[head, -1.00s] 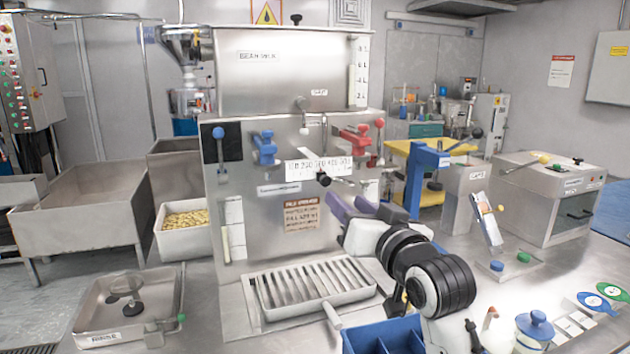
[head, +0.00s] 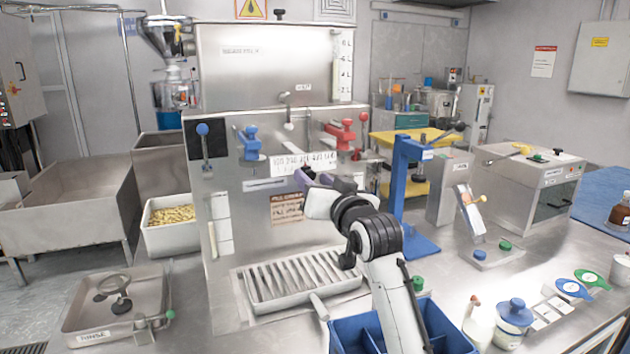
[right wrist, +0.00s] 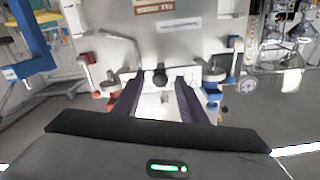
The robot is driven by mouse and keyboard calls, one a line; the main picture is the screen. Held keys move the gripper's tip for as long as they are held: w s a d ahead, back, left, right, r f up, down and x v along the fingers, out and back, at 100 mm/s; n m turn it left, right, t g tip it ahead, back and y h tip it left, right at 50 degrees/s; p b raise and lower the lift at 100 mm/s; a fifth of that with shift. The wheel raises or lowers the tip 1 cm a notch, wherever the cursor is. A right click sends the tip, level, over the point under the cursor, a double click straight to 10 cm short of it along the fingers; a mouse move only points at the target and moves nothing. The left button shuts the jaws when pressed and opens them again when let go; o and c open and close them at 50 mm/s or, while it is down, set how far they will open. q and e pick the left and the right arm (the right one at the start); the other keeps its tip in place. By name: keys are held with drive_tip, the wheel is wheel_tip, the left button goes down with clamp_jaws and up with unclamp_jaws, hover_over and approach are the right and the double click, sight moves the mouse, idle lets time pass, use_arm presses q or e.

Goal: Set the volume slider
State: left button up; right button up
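The volume slider's white numbered scale (head: 290,164) is on the steel front of the bean machine (head: 265,215). My right gripper (head: 322,180) is at the scale's right part in the head view and covers some of it. In the right wrist view the dark slider knob (right wrist: 160,78) shows between the two purple fingers, near their tips. The right gripper also shows there (right wrist: 159,84), its fingers apart, with a gap on each side of the knob. Whether the tips reach past the knob is hard to tell. My left gripper is not in view.
A blue clamp handle (head: 250,143) and a red one (head: 342,134) flank the scale above. A small tap (head: 287,112) hangs between them. A slatted drip tray (head: 300,280) lies below. A blue stand (head: 405,190) and blue divided bin (head: 350,330) are on the right.

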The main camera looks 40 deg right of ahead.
clamp_jaws()
drive_tip(key=shift+w+a+p, duration=0.15)
drive_tip(key=shift+a+p, duration=0.35)
drive_tip(key=shift+a, duration=0.25)
unclamp_jaws()
drive_tip(key=b+v, duration=0.1)
drive_tip(key=v, duration=0.9)
